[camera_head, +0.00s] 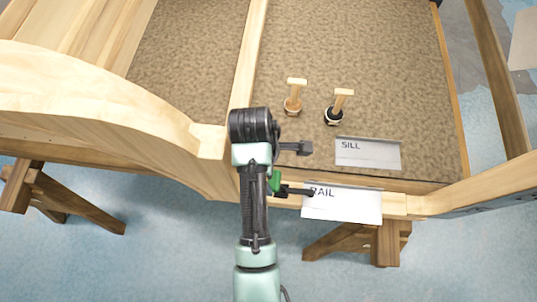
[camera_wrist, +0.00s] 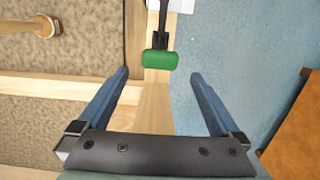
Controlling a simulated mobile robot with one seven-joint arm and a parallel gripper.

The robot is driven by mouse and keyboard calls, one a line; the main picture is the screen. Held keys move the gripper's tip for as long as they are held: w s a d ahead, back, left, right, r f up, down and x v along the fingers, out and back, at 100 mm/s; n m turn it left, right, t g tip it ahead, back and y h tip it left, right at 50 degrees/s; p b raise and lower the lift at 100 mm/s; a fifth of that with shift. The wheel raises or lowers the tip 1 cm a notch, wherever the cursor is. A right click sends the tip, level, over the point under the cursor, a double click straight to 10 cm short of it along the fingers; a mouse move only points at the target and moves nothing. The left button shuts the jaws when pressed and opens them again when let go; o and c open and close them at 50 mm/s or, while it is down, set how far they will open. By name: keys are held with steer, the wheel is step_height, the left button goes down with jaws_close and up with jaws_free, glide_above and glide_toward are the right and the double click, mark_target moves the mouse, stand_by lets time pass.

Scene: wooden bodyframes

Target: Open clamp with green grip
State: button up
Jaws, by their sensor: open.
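The clamp's green grip (camera_wrist: 160,63) lies ahead of my gripper in the wrist view, in line with the gap between the fingers. Its black bar (camera_wrist: 162,22) runs up out of the picture. In the head view the green grip (camera_head: 275,181) shows just right of my arm, and the clamp's dark bar reaches right to the rail by the RAIL card. My gripper (camera_wrist: 160,75) is open, its two blue fingers wide apart on either side of the grip's line. Nothing is held, and I see no contact. My arm partly hides the clamp's left side in the head view.
The wooden rail (camera_wrist: 155,108) runs under the grip. White cards marked RAIL (camera_head: 342,204) and SILL (camera_head: 367,153) are near the clamp. Two wooden-handled tools (camera_head: 294,96) (camera_head: 338,106) stand on the brown panel (camera_head: 400,70). A curved wooden member (camera_head: 90,95) rises at left.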

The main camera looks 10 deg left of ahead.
steer(key=shift+a+r, duration=0.2)
steer(key=shift+r, duration=1.25)
